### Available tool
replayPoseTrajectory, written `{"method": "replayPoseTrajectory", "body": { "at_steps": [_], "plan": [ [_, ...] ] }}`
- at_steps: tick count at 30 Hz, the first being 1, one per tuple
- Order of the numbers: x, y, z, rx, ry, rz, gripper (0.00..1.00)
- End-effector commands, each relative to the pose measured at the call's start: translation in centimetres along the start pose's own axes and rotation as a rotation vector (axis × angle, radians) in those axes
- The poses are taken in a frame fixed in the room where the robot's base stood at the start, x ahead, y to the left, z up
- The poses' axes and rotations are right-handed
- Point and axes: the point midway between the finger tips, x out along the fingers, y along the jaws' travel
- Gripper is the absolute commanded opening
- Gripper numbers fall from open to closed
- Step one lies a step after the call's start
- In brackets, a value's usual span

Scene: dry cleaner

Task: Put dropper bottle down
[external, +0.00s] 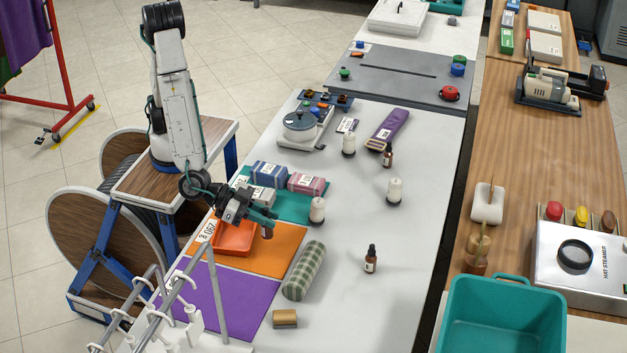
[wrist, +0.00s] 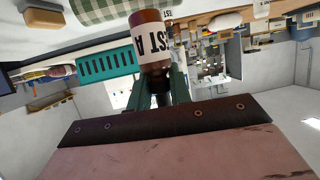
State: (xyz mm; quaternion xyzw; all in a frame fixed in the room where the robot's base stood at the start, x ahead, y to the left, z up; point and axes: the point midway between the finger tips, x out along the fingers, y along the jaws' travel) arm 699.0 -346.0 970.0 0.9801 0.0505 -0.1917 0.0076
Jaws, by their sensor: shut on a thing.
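My gripper (external: 264,216) is shut on a brown dropper bottle (wrist: 148,55) with a white label. The wrist view, which is upside down, shows the bottle between my green fingers (wrist: 166,95). In the external view the held bottle (external: 267,232) is small and partly hidden by the gripper, over the edge of the orange mat (external: 283,243), right of the orange tray (external: 222,250). I cannot tell whether it touches the mat. Another dropper bottle (external: 371,262) stands upright on the white table to the right, and one (external: 388,158) stands farther back.
A plaid roll (external: 304,270) lies right of the purple mat (external: 240,305). A white spool (external: 317,208) stands close to the gripper. Folded cloth bundles (external: 307,184) lie on the teal mat (external: 290,208). A metal rail (external: 218,290) rises at front left. The table's right-hand middle is mostly clear.

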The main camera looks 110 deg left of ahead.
Motion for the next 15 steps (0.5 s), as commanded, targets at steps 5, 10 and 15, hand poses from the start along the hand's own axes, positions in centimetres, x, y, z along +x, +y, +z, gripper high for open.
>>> {"method": "replayPoseTrajectory", "body": {
  "at_steps": [5, 10, 15],
  "plan": [
    [-6.4, -1.4, 3.5, -0.057, 0.001, -0.146, 0.0],
    [-8.6, -6.2, 5.0, -0.135, 0.002, -0.338, 0.0],
    [-9.4, -8.9, 5.6, -0.179, 0.001, -0.442, 0.0]
  ]
}}
